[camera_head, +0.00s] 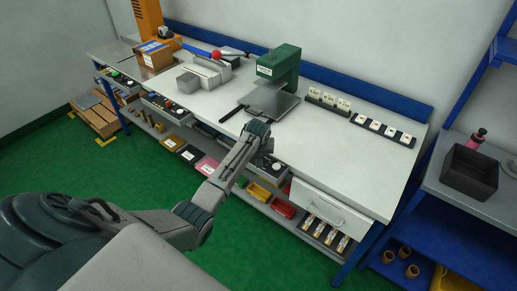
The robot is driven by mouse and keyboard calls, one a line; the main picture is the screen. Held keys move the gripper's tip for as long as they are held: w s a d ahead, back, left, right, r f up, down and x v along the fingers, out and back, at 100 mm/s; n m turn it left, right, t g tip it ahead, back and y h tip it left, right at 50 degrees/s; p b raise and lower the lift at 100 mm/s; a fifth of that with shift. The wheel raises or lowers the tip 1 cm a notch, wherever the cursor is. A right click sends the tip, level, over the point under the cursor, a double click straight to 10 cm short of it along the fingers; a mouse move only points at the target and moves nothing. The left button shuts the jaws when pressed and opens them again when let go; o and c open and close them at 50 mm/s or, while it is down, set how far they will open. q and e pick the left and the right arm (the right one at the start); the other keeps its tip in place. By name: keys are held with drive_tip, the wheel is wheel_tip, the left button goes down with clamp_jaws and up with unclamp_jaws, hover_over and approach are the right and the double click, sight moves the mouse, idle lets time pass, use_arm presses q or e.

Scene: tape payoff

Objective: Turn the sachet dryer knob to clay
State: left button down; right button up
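I cannot identify the sachet dryer or its knob for certain, and no setting mark is readable. A panel with small round parts (267,165) shows under the bench's front edge, partly behind my arm. Another such panel (166,106) is further left. A green machine (281,64) with a white label and a grey plate stands on the bench. My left arm reaches from the lower left to the bench's front edge. Its far end, at my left gripper (258,129), is near that panel; the fingers are not distinguishable. My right gripper is out of view.
The white bench (348,176) carries a grey block device (204,74), a cardboard box (155,55) and black racks of small cards (383,129). Its lower shelf holds bins. A side table with a dark box (470,173) stands at right. Green floor is open in front.

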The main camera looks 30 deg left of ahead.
use_arm(q)
drive_tip(key=shift+r+n+y+p, duration=0.1)
drive_tip(key=shift+n+y+p, duration=0.35)
drive_tip(key=shift+n, duration=0.55)
drive_tip(key=shift+w, duration=0.1)
drive_tip(key=c, duration=1.5)
unclamp_jaws()
drive_tip(key=shift+d, duration=0.1)
drive_tip(key=b+v, duration=0.2)
drive_tip(key=v, duration=0.8)
drive_tip(key=shift+r+b, duration=0.35)
drive_tip(key=shift+r, duration=0.05)
drive_tip(key=shift+f, duration=0.1)
